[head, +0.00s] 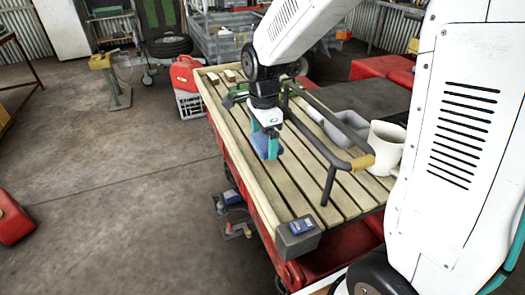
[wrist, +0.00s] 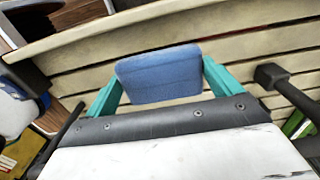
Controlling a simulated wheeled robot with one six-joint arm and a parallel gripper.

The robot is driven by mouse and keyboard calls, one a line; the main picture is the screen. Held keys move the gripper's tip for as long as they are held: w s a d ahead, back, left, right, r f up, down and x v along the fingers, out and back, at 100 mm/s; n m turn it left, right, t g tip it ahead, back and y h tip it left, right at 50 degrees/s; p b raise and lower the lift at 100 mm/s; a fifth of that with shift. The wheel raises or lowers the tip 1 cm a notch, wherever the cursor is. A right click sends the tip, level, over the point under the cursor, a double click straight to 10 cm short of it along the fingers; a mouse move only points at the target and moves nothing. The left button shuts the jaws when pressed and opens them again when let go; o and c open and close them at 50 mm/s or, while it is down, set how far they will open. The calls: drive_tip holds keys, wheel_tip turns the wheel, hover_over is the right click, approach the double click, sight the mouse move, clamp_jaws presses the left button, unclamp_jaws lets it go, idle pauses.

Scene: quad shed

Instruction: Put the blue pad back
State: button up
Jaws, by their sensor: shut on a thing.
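The blue pad (head: 259,146) is between the teal fingers of my gripper (head: 266,147), over the slatted wooden deck (head: 300,190) near its left edge. In the wrist view the blue pad (wrist: 160,73) shows as a rounded block, with a teal finger of my gripper (wrist: 162,82) on each side. My gripper is shut on it. I cannot tell how far the pad's lower end is from the slats. A dark grey block (head: 297,243) with a small blue top sits at the deck's near corner.
A black rail (head: 328,182) runs along the deck right of my gripper. A white bucket (head: 386,143) and a grey tray (head: 347,124) stand beyond it. A red can (head: 186,74) stands beyond the deck's left edge. The floor at left is mostly clear.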

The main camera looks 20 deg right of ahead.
sight(265, 142)
drive_tip(key=shift+f, duration=2.2)
drive_tip(key=shift+f, duration=0.2)
drive_tip(key=o, duration=0.7)
wheel_tip(265, 142, up, 12)
drive_tip(key=shift+f, duration=0.15)
drive_tip(key=shift+r, duration=0.35)
drive_tip(key=shift+s+r, duration=0.15)
drive_tip(key=shift+s, duration=0.1)
drive_tip(key=s+d+r+n, duration=0.1)
drive_tip(key=s+n, duration=0.5)
drive_tip(key=s, duration=0.2)
drive_tip(key=s+d+r+n, duration=0.1)
drive_tip(key=s+n, duration=0.5)
drive_tip(key=s, duration=0.2)
drive_tip(key=s+d+r+n+t, duration=0.1)
drive_tip(key=s+r+n, duration=0.1)
drive_tip(key=s+n, duration=0.4)
drive_tip(key=shift+s, duration=1.3)
